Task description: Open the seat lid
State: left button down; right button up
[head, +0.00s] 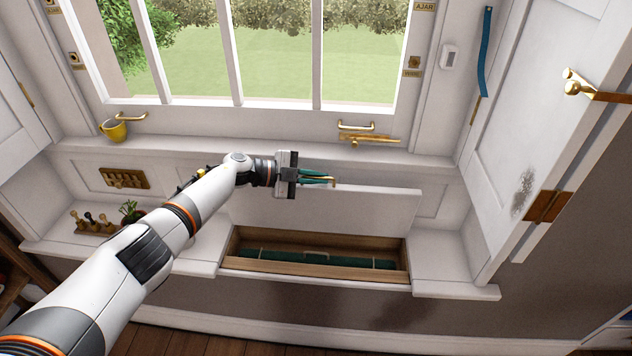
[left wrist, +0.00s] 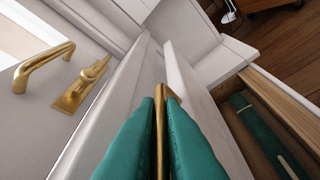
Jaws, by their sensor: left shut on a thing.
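The white seat lid (head: 370,208) stands raised, close to upright, at the back of the window seat. Below it the wooden seat box (head: 300,240) is open, with a dark green roll (head: 310,260) lying inside. My left gripper (head: 328,180) is at the lid's top edge. Its green-padded fingers are shut on a thin brass piece, the lid pull (left wrist: 161,110), in the left wrist view. The lid (left wrist: 190,90) also shows there, just beyond the fingers. My right gripper is not in view.
Brass-topped pegs (head: 92,222) and a small plant (head: 130,210) are on the left seat. An open white shutter (head: 530,110) is at the right.

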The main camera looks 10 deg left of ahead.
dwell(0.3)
pick_arm(q)
jog(key=c, duration=1.8)
grip_release()
